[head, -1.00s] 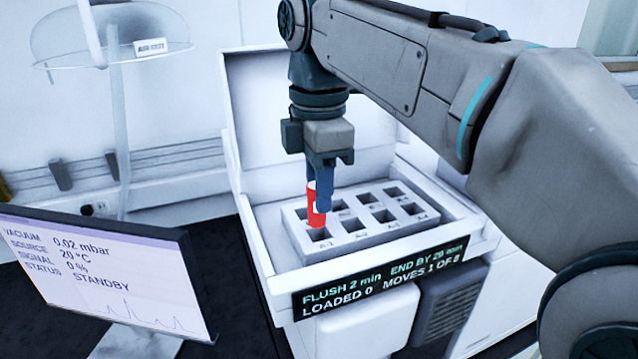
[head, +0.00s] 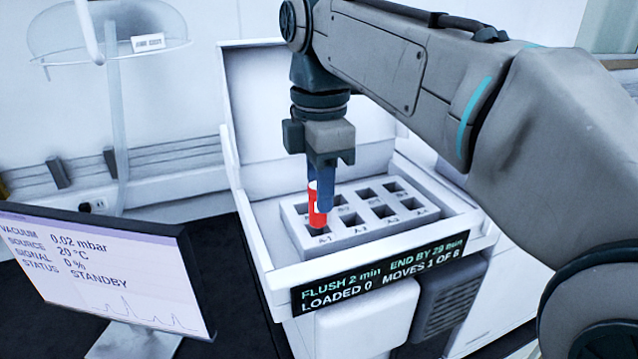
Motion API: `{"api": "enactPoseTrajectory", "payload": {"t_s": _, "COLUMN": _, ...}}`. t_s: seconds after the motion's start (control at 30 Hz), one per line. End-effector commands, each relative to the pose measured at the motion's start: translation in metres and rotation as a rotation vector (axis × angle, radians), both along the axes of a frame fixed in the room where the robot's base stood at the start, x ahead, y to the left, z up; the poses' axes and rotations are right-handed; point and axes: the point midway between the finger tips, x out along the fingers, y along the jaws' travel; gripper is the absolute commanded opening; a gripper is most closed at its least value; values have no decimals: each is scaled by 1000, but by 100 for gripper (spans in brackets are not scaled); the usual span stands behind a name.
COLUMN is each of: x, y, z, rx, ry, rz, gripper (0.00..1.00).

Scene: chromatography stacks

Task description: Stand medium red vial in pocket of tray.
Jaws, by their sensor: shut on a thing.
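The red vial (head: 316,212) is upright between the blue fingers of my gripper (head: 321,185), which is shut on it. The grey tray (head: 357,240) has two rows of square pockets and sits inside the open white instrument. The vial's lower end is at the front-left pocket (head: 319,232), marked A-1. I cannot tell whether its bottom is just above the pocket or slightly inside it. The fingers hide part of the vial's upper right side. The other pockets that I can see look empty.
A monitor (head: 110,270) showing STANDBY stands at the lower left. A clear round shelf (head: 110,35) is at the upper left.

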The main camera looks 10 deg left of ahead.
Motion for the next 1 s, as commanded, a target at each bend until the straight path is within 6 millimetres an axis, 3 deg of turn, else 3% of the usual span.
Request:
{"api": "enactPoseTrajectory", "payload": {"t_s": 0.5, "x": 0, "y": 0, "z": -1, "rx": 0, "ry": 0, "rz": 0, "gripper": 2}}
{"api": "enactPoseTrajectory", "payload": {"t_s": 1.0, "x": 0, "y": 0, "z": -18, "rx": 0, "ry": -1, "rz": 0, "gripper": 2}}
